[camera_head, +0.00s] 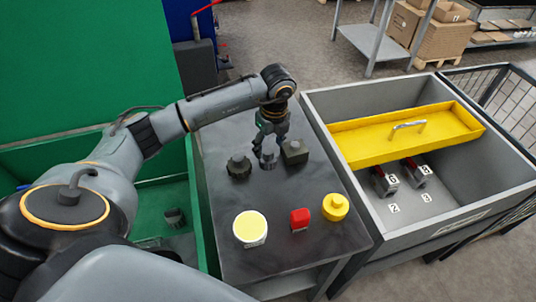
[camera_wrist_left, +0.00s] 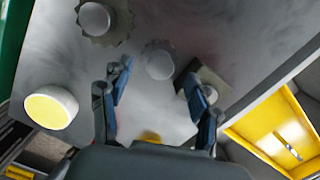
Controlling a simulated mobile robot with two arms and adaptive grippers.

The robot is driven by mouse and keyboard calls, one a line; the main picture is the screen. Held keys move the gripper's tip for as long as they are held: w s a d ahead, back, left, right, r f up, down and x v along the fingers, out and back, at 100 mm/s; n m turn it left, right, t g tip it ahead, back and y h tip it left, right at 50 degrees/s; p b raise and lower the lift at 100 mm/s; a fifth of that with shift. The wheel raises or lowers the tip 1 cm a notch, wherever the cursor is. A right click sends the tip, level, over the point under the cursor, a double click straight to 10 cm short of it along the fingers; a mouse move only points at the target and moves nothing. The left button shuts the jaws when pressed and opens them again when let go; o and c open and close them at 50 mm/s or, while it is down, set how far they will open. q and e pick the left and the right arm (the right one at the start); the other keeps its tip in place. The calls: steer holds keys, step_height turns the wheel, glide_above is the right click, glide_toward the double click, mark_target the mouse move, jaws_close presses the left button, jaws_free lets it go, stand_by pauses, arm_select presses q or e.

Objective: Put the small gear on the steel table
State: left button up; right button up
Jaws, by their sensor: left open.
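A small grey toothed gear (camera_head: 268,163) stands on the dark steel table (camera_head: 230,205), directly below my left gripper (camera_head: 271,148). In the left wrist view the small gear (camera_wrist_left: 158,60) lies just beyond the gap between the two fingertips of the left gripper (camera_wrist_left: 158,76). The fingers are spread apart with nothing between them. In the head view the fingers partly cover the gear, and I cannot tell whether they touch it. My right gripper is not in view.
A larger dark gear (camera_head: 238,167) and a dark square block (camera_head: 294,152) flank the small gear closely. A white-and-yellow cylinder (camera_head: 250,228), red piece (camera_head: 300,219) and yellow knob (camera_head: 335,207) stand nearer the front. A green bin (camera_head: 203,215) is left; a grey bin (camera_head: 350,200) right.

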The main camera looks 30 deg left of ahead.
mark_target(271, 153)
arm_select(q)
steer(key=r, duration=0.4)
steer(key=r+b, duration=0.1)
steer(key=r, duration=0.1)
steer(key=shift+s+d+r, duration=0.15)
steer(key=shift+d+r, duration=0.25)
